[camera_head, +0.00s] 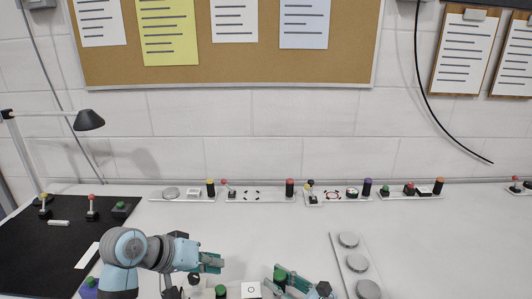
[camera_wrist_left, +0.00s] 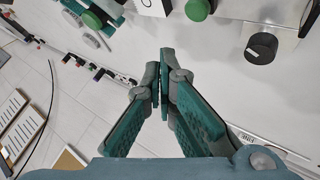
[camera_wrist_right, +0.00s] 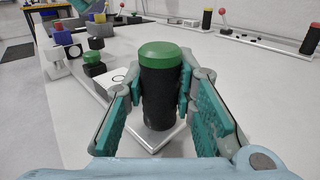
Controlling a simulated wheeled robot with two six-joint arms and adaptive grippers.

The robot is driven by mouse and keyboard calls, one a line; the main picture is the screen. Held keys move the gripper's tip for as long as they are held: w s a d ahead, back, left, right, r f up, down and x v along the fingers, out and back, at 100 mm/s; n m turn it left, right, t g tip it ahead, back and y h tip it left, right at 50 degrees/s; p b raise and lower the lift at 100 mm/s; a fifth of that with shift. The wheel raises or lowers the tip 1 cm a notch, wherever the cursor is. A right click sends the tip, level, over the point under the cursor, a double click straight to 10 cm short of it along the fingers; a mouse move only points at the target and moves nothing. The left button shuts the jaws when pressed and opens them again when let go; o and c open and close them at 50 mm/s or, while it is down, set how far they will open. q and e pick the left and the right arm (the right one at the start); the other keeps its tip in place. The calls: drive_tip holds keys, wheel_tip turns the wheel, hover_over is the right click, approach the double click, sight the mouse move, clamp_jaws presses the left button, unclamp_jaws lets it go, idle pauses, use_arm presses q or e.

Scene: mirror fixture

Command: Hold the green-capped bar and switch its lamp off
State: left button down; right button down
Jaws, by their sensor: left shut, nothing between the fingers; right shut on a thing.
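The black bar with a green cap (camera_wrist_right: 160,85) stands upright on a pale plate in the right wrist view. My right gripper (camera_wrist_right: 162,92) is shut around it, one finger on each side. In the head view its green cap (camera_head: 280,274) shows between the fingers of that gripper. My left gripper (camera_head: 216,263) is shut and empty, left of the bar; its fingertips (camera_wrist_left: 161,78) meet in the left wrist view. A white box with a ring mark (camera_head: 251,290), a green knob (camera_head: 220,291) and a dark round knob (camera_wrist_left: 262,46) stand nearby. I cannot tell which part is the lamp.
A plate with grey discs (camera_head: 349,241) lies right of my right gripper. A row of panels with knobs and levers (camera_head: 270,196) runs along the wall. A black mat (camera_head: 62,245) with levers and a desk lamp (camera_head: 88,120) are at left. The table's right side is mostly clear.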

use_arm(q)
drive_tip(key=shift+r, duration=0.15)
use_arm(e)
drive_tip(key=c, duration=1.2)
unclamp_jaws()
drive_tip(key=shift+c, duration=0.2)
